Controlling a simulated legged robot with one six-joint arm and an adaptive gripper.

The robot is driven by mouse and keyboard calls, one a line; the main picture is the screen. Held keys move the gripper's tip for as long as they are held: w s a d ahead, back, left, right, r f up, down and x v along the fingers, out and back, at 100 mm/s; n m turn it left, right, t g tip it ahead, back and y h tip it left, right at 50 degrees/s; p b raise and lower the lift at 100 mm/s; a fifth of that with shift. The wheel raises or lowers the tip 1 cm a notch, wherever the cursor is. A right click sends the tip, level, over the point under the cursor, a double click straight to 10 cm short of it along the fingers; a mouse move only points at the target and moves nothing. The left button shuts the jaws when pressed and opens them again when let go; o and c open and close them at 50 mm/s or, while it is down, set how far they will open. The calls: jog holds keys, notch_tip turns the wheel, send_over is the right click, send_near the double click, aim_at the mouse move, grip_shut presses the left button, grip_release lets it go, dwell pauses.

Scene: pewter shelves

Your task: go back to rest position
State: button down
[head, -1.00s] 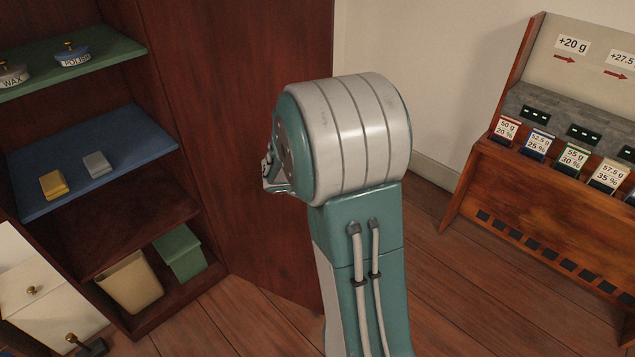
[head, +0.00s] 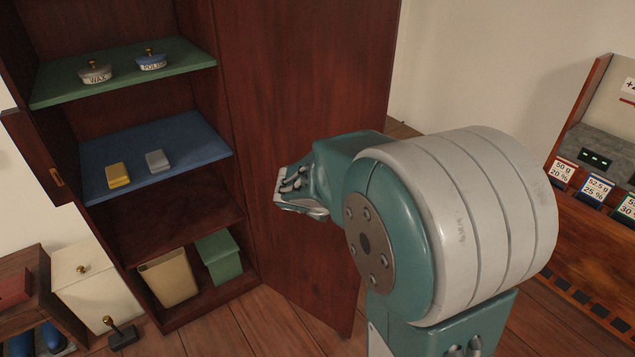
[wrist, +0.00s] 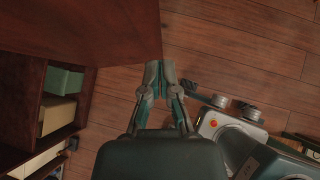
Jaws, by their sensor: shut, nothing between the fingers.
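My gripper (wrist: 160,72) shows in the wrist view with its two fingers together at the tips and nothing between them. It hangs over bare wooden floor, beside the edge of a dark brown wooden panel. In the head view, my arm fills the middle right, and the wrist end (head: 300,190) points left in front of the cabinet's open door. The fingertips are hard to make out there. No object is held.
The cabinet holds a green shelf (head: 130,80) with two lidded pots and a blue shelf (head: 195,145) with yellow and grey blocks. A beige bin (head: 168,280) and a green bin (head: 218,258) stand below. A rack of labelled cards (head: 595,190) is at right.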

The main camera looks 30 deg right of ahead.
jog(key=s+a+r+m+t+y, duration=0.1)
jog(key=s+a+r+m+y, duration=0.3)
jog(key=s+a+m, duration=0.4)
jog(key=s+a+r+m+t+y, duration=0.1)
jog(key=s+a+r+m+y, duration=0.3)
jog(key=s+a+m, duration=0.5)
jog(key=s+m, duration=0.2)
jog(key=m, duration=0.3)
jog(key=shift+r+m, duration=0.15)
jog(key=shift+m, duration=0.15)
jog(key=shift+w, duration=0.1)
